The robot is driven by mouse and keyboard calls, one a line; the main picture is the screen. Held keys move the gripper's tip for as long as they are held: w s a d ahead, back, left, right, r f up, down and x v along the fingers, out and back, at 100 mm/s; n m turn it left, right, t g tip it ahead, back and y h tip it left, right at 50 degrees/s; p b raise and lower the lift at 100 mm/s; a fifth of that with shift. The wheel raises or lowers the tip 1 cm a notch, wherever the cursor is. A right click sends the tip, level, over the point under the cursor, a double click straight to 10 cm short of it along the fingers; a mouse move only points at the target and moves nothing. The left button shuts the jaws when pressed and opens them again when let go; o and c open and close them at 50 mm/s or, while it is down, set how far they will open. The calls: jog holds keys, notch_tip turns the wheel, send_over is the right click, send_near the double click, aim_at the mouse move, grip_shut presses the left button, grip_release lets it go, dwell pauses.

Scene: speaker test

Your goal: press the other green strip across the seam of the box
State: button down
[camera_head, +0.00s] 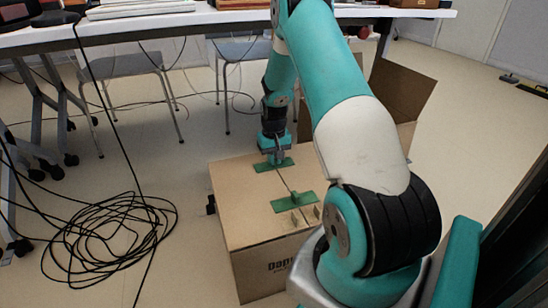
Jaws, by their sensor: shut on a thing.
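A brown cardboard box (233,207) stands on the floor, with a dark seam running along its top. One green strip (293,202) with a raised grip lies across the near part of the seam. The other green strip (262,166) is at the far part of the seam, flat against the box top or just above it; I cannot tell which. My gripper (276,158) points down and is shut on this far strip. The fingertips are small in view, and my arm hides the right side of the box.
Another cardboard piece or open box (402,88) stands behind my arm. A tangle of black cable (105,238) lies on the floor at left. A long table (150,28) and chairs (122,66) are at the back. Open floor (480,130) lies to the right.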

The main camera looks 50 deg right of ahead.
dwell(0.4)
jog(key=c, duration=1.1)
grip_release()
notch_tip(320, 180, up, 8)
jog(key=p, duration=0.8)
